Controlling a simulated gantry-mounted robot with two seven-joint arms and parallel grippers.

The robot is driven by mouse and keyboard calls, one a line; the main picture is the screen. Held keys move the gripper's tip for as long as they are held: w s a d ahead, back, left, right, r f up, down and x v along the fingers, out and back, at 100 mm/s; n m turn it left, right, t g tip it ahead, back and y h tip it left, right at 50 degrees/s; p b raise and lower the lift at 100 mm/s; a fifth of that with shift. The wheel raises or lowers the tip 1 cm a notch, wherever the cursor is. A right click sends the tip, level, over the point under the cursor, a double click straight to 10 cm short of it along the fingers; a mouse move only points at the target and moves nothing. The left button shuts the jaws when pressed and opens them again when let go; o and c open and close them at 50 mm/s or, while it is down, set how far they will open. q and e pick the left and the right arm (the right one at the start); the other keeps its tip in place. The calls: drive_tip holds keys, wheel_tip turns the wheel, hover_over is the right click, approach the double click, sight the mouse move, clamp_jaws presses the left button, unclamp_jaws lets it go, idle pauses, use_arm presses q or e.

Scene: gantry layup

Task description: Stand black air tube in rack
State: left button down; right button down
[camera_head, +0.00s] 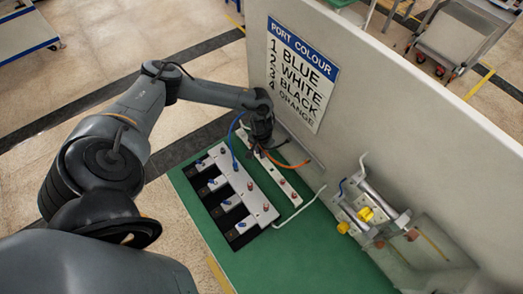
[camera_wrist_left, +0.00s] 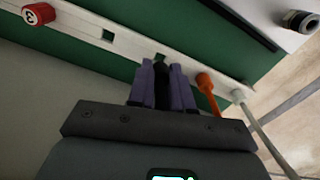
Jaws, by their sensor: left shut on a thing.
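My left gripper (camera_head: 262,143) reaches down over the far end of a long white strip (camera_head: 280,176) near the wall panel. In the left wrist view its purple fingers (camera_wrist_left: 162,88) are shut on a dark piece between them, which looks like the black air tube (camera_wrist_left: 162,84). Most of that tube is hidden by the fingers. The white strip (camera_wrist_left: 131,45) lies just beyond the fingertips and has square dark holes. An orange tube (camera_wrist_left: 206,88) and a white tube (camera_wrist_left: 240,97) meet the strip to the right of the fingers. I cannot tell whether the black tube touches the strip.
A red cap marked 3 (camera_wrist_left: 40,13) stands on the strip. A white block with black parts (camera_head: 236,190) lies beside it on the green mat (camera_head: 320,262). A blue tube (camera_head: 233,142) arches near my gripper. A metal fixture with yellow parts (camera_head: 366,214) stands right. The wall carries a port-colour sign (camera_head: 300,75).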

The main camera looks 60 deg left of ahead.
use_arm(q)
drive_tip(key=shift+f+b, duration=0.55)
drive_tip(key=shift+f, duration=0.65)
drive_tip(key=c, duration=1)
unclamp_jaws()
drive_tip(key=shift+o, duration=0.2)
drive_tip(key=shift+r, duration=0.1)
wheel_tip(320, 180, up, 10)
drive_tip(key=shift+f+p, duration=0.1)
drive_tip(key=shift+p, duration=0.2)
drive_tip(key=shift+r, duration=0.45)
